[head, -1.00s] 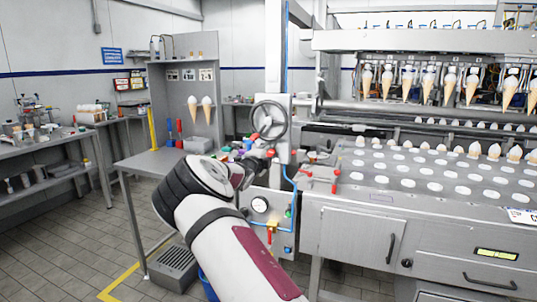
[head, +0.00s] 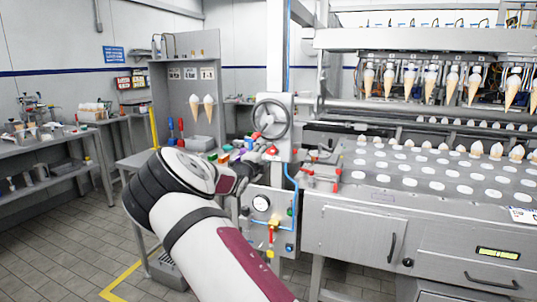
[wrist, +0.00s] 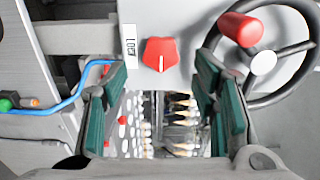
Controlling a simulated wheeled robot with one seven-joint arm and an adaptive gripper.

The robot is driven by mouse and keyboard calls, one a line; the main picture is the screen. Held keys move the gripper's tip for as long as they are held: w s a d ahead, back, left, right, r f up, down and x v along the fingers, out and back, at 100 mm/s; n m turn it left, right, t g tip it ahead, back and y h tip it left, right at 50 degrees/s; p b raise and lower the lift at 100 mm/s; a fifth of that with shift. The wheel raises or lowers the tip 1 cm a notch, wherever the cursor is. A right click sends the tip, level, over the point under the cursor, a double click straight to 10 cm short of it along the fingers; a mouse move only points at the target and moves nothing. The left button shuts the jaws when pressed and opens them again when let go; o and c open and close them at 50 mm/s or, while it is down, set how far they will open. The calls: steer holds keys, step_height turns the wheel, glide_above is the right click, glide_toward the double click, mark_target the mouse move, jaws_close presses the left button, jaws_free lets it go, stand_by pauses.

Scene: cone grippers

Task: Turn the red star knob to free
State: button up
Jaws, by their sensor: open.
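The red star knob (wrist: 160,54) sits on a light grey panel in the wrist view, with a pale line on its lower half. A small white label (wrist: 130,40), apparently reading LOCK, is just left of it. My gripper (wrist: 163,82) is open and empty. Its green-padded fingers stand left and right, with the knob between them in the picture, just beyond the tips and apparently untouched. In the head view my gripper (head: 254,154) is at the panel below the handwheel, small and partly hidden by my own arm. The knob is hard to make out there.
The handwheel (wrist: 263,62) with its red handle (wrist: 240,29) is close to the right finger. A blue hose (wrist: 75,98) runs on the left. In the head view, a pressure gauge (head: 260,203) and valves are below, and a grey side table (head: 136,159) stands left.

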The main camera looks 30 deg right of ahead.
steer(key=shift+v, duration=1.5)
steer(key=s+d+r+m+g, duration=0.1)
steer(key=s+d+m+g, duration=0.1)
steer(key=s+m, duration=0.4)
steer(key=s+d+r+m+g+y+p, duration=0.1)
steer(key=s+m+g, duration=0.1)
steer(key=s+m, duration=0.4)
steer(key=s+d+r+m+g, duration=0.2)
steer(key=s+m+g, duration=0.1)
steer(key=s+m, duration=0.25)
steer(key=s+a+r+m+y+p, duration=0.1)
steer(key=s+a+m+y, duration=0.3)
steer(key=s+a+m, duration=0.4)
steer(key=s+a+m+y+p, duration=0.1)
steer(key=s+a+m+y, duration=0.3)
steer(key=s+a+m, duration=0.5)
steer(key=s+a+r+m+y+p, duration=0.1)
steer(key=s+a+m+y, duration=0.4)
steer(key=s, duration=1.5)
steer(key=a+m, duration=0.4)
steer(key=a, duration=0.3)
steer(key=shift+s+a+r+p, duration=0.25)
steer(key=shift+s+r+p, duration=0.05)
steer(key=shift+s+p, duration=0.1)
